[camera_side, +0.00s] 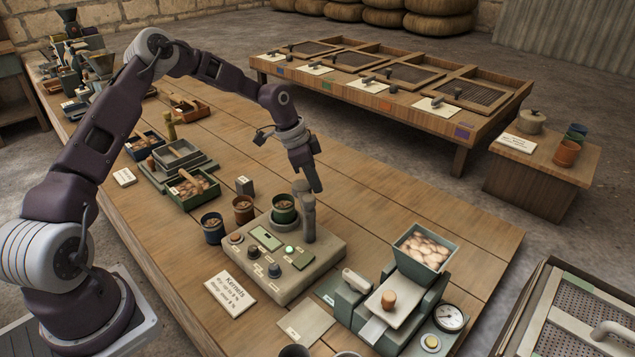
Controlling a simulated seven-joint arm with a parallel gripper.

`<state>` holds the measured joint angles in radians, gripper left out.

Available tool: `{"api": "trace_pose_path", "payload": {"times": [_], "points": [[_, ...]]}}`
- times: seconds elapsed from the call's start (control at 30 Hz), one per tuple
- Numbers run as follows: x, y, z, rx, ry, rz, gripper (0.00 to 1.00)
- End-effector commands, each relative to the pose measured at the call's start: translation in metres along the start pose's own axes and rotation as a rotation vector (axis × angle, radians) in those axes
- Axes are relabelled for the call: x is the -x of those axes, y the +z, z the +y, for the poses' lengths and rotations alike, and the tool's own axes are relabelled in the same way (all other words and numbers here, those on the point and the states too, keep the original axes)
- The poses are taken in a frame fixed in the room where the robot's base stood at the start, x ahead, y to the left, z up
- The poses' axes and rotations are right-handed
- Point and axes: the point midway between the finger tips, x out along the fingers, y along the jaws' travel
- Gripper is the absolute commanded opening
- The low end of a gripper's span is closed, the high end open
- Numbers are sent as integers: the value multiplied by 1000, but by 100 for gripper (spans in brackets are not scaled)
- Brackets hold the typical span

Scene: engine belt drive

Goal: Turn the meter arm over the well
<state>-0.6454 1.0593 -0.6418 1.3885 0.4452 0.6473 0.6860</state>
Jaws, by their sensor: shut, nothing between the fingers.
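The meter (318,262) is a beige box with knobs, a lit green light and small labels, standing on the bench. Its grey meter arm (308,222) rises as an upright post at the back right of the box, with a rounded head near its top. A dark green cup (285,215) with kernels sits at the back of the box, just left of the post; it hides whatever well lies there. My gripper (316,188) points down, shut and empty, right at the top of the meter arm. I cannot tell whether it touches the arm.
Blue (212,229) and brown (243,209) cups stand left of the meter. A kernels card (230,292) lies in front. A green machine with a hopper (423,248) and dial stands to the right. Trays (193,187) sit behind left. Bench beyond the meter is clear.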

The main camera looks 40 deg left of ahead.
Motion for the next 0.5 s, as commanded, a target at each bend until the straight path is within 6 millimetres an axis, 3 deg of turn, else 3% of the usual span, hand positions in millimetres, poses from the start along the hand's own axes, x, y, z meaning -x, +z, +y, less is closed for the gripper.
{"api": "trace_pose_path", "payload": {"times": [0.5], "points": [[10, 28, -2, 361, -127, -2, 0]]}}
